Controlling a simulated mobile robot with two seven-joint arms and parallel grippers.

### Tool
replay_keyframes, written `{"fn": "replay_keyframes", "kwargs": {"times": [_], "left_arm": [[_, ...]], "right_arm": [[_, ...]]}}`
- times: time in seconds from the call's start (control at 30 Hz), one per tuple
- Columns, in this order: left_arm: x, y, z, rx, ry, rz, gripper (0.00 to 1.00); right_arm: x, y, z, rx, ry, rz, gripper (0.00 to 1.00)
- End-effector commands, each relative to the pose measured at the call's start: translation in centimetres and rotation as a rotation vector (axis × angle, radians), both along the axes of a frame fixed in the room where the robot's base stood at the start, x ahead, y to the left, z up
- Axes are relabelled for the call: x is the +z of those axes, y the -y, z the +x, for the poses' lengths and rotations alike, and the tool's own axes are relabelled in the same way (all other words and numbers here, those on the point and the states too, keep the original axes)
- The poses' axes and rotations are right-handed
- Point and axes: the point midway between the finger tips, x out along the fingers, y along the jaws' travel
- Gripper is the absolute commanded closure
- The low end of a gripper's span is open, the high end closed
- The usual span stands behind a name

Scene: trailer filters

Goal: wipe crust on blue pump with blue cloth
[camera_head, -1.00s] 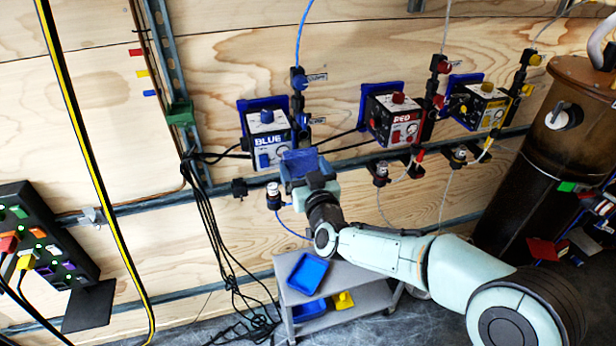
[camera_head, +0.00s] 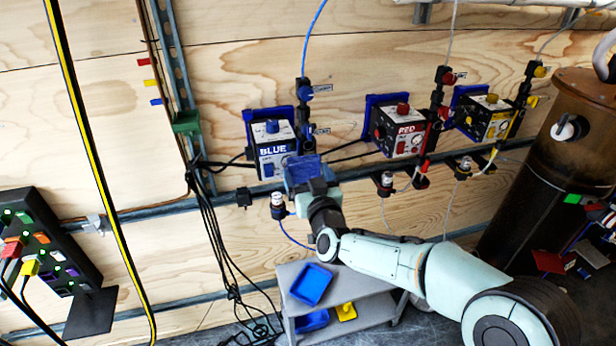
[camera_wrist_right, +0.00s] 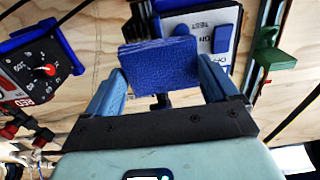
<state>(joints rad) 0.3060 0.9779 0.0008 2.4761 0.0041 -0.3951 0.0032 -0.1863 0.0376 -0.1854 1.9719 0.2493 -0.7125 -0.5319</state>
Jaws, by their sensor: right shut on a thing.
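The blue pump (camera_head: 271,141), a white box labelled BLUE with a blue knob on top, is mounted on the wooden wall. My right gripper (camera_head: 306,183) is at its lower right corner in the head view. It is shut on the folded blue cloth (camera_head: 303,168), which also shows between the fingers in the right wrist view (camera_wrist_right: 160,63). There the pump's front with blue switches (camera_wrist_right: 201,40) is behind the cloth and partly hidden by it. I cannot tell whether the cloth touches the pump, and I make out no crust. My left gripper is not in view.
The red pump (camera_head: 401,135) and yellow pump (camera_head: 488,119) hang to the right. A grey cart (camera_head: 362,296) with a blue tray (camera_head: 311,284) stands below. Black cables (camera_head: 215,235) hang at the left. A rusty tank (camera_head: 540,165) is at the far right.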

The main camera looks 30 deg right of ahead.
Motion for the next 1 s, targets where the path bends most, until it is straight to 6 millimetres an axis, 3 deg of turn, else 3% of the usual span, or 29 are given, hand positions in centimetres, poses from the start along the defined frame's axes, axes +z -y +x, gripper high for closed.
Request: {"fn": "replay_keyframes", "kwargs": {"times": [1.0], "left_arm": [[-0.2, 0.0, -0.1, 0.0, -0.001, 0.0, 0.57]], "right_arm": [[0.0, 0.7, 1.6, -0.001, 0.001, 0.0, 0.37]]}}
